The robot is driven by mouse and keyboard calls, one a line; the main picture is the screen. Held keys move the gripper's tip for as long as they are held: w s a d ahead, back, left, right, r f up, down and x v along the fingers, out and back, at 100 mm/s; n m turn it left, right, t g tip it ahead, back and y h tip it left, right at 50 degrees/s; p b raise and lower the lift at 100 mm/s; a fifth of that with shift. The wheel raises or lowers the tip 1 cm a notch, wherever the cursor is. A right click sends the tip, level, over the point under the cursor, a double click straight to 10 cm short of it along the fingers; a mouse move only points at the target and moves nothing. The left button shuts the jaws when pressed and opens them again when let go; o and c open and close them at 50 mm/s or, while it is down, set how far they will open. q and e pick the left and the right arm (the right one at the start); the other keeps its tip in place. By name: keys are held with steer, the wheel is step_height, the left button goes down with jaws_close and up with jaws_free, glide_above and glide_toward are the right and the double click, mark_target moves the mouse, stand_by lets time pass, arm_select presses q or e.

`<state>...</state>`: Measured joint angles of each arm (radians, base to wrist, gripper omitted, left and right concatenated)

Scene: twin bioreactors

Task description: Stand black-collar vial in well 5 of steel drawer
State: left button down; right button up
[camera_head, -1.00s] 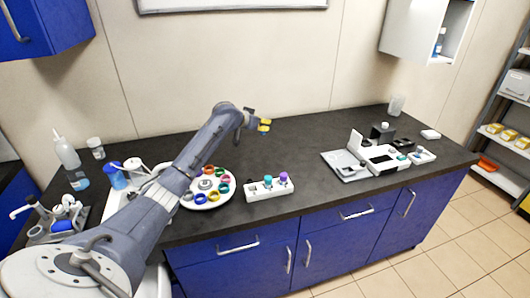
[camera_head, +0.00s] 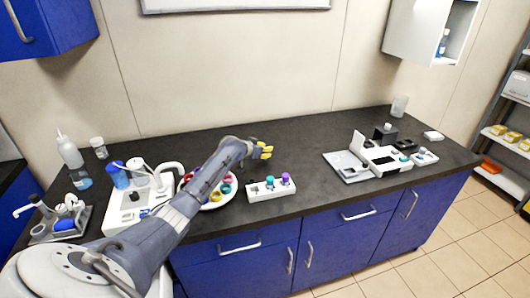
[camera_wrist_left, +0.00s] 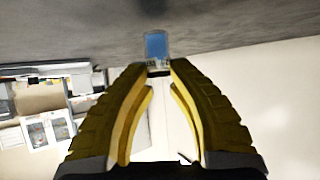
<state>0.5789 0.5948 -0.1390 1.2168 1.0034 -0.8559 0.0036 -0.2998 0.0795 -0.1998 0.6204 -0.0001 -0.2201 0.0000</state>
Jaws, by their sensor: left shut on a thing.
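My left gripper (camera_head: 266,150) is over the middle of the dark counter, with its yellow fingers close together. In the left wrist view, the fingertips (camera_wrist_left: 158,72) are shut on a small clear vial (camera_wrist_left: 157,45) with blue contents and a dark collar at the fingertip end. The vial points away from the fingers and is clear of other things in that view. I cannot make it out in the head view. I cannot tell for sure which part is the steel drawer; a flat grey tray (camera_head: 350,174) sits at the right, and its wells are too small to read. My right gripper is out of view.
A white rack (camera_head: 262,195) with teal and purple caps stands below my gripper. A round white carousel (camera_head: 218,204) is partly behind my arm. A white instrument (camera_head: 380,168) and small black blocks stand right. The counter between rack and instrument is clear.

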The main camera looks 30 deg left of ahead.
arm_select(q)
steer(key=shift+f, duration=0.35)
steer(key=shift+f, duration=0.1)
steer(key=c, duration=1.3)
jaws_free()
steer(key=v, duration=1.1)
steer(key=shift+s+r, duration=0.1)
steer(key=shift+r, duration=0.15)
steer(key=shift+o, duration=0.8)
steer(key=shift+s+r, duration=0.2)
steer(key=shift+s, duration=0.1)
